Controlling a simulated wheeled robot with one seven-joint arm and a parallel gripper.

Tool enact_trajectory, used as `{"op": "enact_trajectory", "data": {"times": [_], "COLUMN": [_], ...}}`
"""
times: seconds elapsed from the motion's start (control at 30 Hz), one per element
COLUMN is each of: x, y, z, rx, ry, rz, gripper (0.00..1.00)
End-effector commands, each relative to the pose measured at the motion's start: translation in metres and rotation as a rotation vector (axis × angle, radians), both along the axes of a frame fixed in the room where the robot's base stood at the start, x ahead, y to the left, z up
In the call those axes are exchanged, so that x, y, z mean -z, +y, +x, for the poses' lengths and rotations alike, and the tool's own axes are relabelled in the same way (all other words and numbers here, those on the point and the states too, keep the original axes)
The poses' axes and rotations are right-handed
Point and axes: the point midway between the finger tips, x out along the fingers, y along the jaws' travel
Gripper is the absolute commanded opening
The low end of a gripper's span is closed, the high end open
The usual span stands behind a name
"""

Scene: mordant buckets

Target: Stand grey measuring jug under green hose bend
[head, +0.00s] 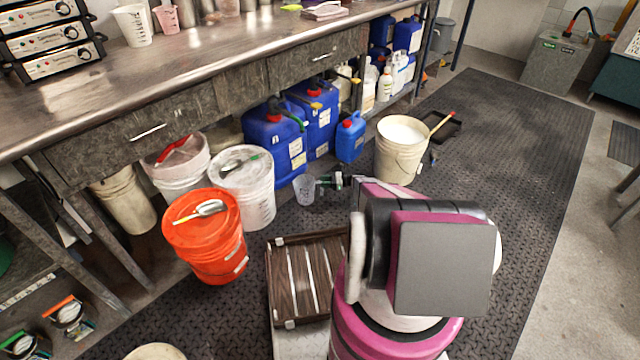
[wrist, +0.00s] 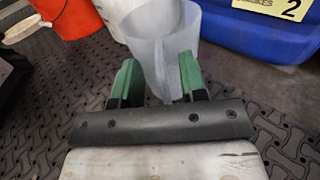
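The grey measuring jug (head: 305,190) is translucent and upright, low in front of the blue canisters; I cannot tell whether its base touches the floor. In the wrist view the jug (wrist: 205,45) is just ahead of my gripper (wrist: 160,80). Its handle strip (wrist: 157,65) lies between the two green fingers, which stand apart with a gap beside it. My gripper (head: 332,181) reaches the jug's right side in the head view. A green hose bend (head: 292,118) curves from the top of the left large blue canister (head: 270,145), behind and above the jug.
A white bucket (head: 247,190) and an orange bucket (head: 205,245) with a scoop stand to the left. A small blue can (head: 350,138) and a cream bucket (head: 400,155) stand to the right. A dark slatted crate (head: 280,280) lies near my base. Rubber matting is clear at right.

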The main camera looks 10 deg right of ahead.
Motion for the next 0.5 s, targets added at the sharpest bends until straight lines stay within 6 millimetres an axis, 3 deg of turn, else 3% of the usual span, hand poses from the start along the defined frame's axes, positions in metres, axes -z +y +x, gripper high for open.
{"op": "enact_trajectory", "data": {"times": [0.3,0.5], "x": [-0.001,-0.001], "y": [-0.063,-0.085], "z": [-0.009,-0.012], "rx": [0.001,0.001], "ry": [0.000,0.000], "rz": [0.000,0.000], "gripper": [0.39,0.39]}}
